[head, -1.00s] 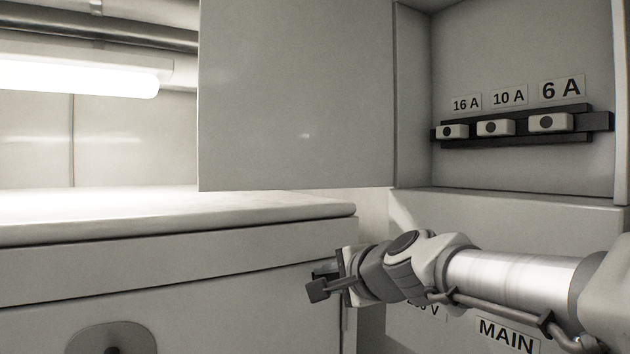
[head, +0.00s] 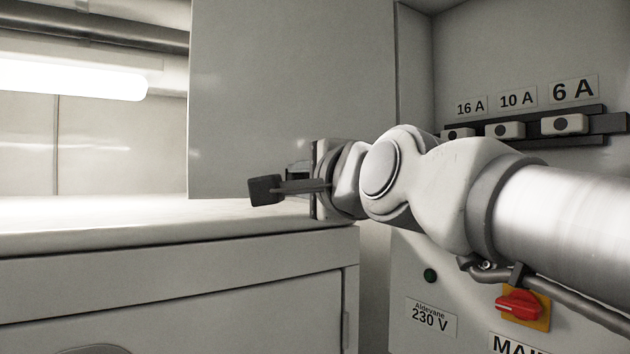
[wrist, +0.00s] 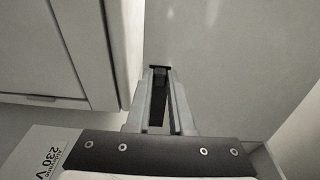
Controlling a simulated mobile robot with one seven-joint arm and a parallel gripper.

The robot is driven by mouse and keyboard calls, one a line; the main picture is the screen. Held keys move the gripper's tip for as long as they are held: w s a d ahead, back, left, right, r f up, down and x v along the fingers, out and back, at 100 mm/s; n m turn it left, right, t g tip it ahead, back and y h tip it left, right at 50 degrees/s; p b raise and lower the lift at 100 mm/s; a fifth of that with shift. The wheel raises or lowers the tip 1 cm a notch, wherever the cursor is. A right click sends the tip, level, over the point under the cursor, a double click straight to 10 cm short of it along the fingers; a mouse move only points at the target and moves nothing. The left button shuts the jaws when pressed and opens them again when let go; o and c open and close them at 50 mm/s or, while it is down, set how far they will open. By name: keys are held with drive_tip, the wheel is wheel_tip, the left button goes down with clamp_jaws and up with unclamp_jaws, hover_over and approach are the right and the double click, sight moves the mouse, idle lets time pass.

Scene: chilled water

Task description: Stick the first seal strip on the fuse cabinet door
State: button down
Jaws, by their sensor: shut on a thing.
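The fuse cabinet (head: 520,55) stands open at the right in the head view. Its pale, plain door (head: 290,95) is swung out to the left; it also shows in the wrist view (wrist: 225,70). My gripper (head: 280,182) points left in front of the door's lower part, fingers level. It is shut on a small dark piece, seemingly a seal strip (wrist: 159,76), seen between the fingertips in the wrist view. Most of the strip is hidden by the fingers. The fingertips look close to the door, but I cannot tell whether anything touches it.
A pale counter (head: 150,228) lies at the left, its corner just below my gripper. Fuses (head: 565,124) labelled 16 A, 10 A and 6 A sit inside the cabinet. Below are a red switch (head: 519,304) and a green button (head: 430,275). A lit lamp (head: 70,80) hangs at upper left.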

drive_tip(key=shift+f+b, duration=0.15)
drive_tip(key=shift+b, duration=0.3)
drive_tip(key=shift+w+a, duration=0.15)
drive_tip(key=shift+w, duration=0.05)
drive_tip(key=shift+p+x, duration=0.35)
drive_tip(key=shift+x, duration=2.25)
drive_tip(key=shift+w+a, duration=0.25)
drive_tip(key=shift+w, duration=0.35)
idle(0.3)
drive_tip(key=c, duration=0.7)
unclamp_jaws()
